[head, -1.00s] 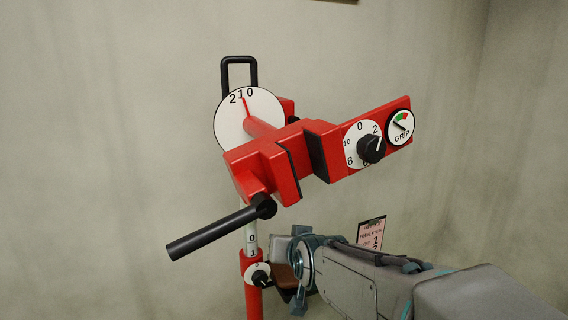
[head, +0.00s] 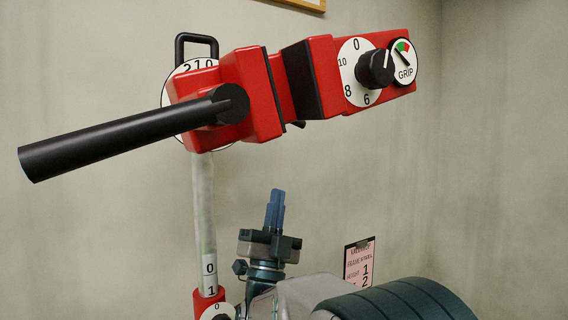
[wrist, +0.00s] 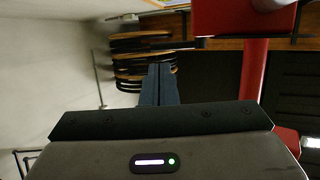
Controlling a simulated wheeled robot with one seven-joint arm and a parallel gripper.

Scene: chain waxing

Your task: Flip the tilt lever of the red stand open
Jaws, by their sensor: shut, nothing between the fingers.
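The red stand's clamp head (head: 262,95) is large in the upper head view. A long black lever (head: 110,135) juts from its pivot to the lower left. Behind the head are a white dial marked 2 1 0 (head: 187,68) and a black loop (head: 180,45). I cannot tell for certain which of the lever and loop is the tilt lever. My gripper (head: 276,194) points up, shut and empty, below the clamp head and right of the grey post (head: 204,220), touching neither. In the wrist view, its fingers (wrist: 158,72) are together, left of a red post (wrist: 254,75).
A black knob (head: 376,69) and a GRIP gauge (head: 404,60) sit on the head's right end. A pink card (head: 360,264) shows behind my arm at lower right. Dark curved items (wrist: 140,58) are stacked in the wrist view's background. The air left of the post looks clear.

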